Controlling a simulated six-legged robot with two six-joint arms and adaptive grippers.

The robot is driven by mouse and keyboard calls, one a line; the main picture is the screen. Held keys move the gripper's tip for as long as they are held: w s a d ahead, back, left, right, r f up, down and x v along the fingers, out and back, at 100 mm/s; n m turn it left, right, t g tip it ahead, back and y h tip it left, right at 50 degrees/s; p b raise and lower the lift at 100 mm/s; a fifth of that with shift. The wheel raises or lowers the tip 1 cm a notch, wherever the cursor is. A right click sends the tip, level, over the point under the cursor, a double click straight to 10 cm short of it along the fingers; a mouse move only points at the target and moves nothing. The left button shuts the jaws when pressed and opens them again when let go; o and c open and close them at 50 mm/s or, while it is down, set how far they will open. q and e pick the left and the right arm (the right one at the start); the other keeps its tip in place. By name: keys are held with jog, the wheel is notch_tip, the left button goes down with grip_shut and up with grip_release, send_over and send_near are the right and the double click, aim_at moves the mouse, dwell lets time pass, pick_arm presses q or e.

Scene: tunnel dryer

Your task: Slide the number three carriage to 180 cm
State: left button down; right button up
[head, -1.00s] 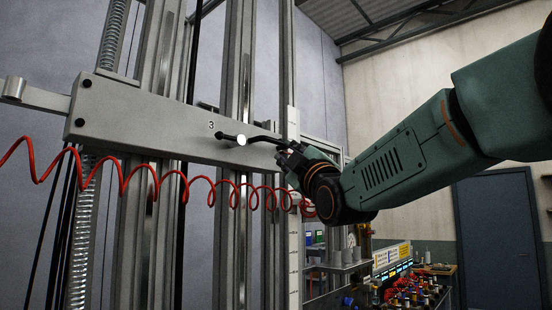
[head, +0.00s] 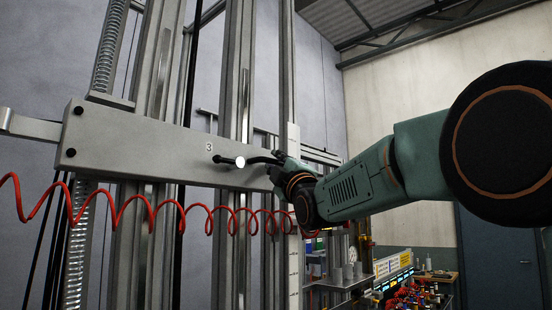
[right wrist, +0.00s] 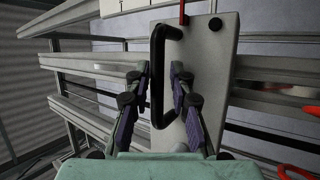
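The number three carriage (head: 140,145) is a long grey plate marked "3" across vertical metal rails in the head view; its plate also shows in the right wrist view (right wrist: 205,62). A black bar handle (right wrist: 157,75) stands on it. My right gripper (head: 278,172) is at the right end of this handle. In the right wrist view its two fingers (right wrist: 159,80) stand on either side of the bar, with narrow gaps showing; contact is not visible. My left gripper is out of view.
A pale vertical scale (head: 293,265) runs beside the rails, its figures too small to read. A coiled red hose (head: 130,212) hangs across below the carriage. A bench with coloured items (head: 405,295) stands at lower right.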

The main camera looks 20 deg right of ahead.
jog(key=shift+s+a+r, duration=0.15)
jog(key=shift+s, duration=0.1)
jog(key=shift+c, duration=0.3)
jog(key=shift+w, duration=0.1)
grip_shut()
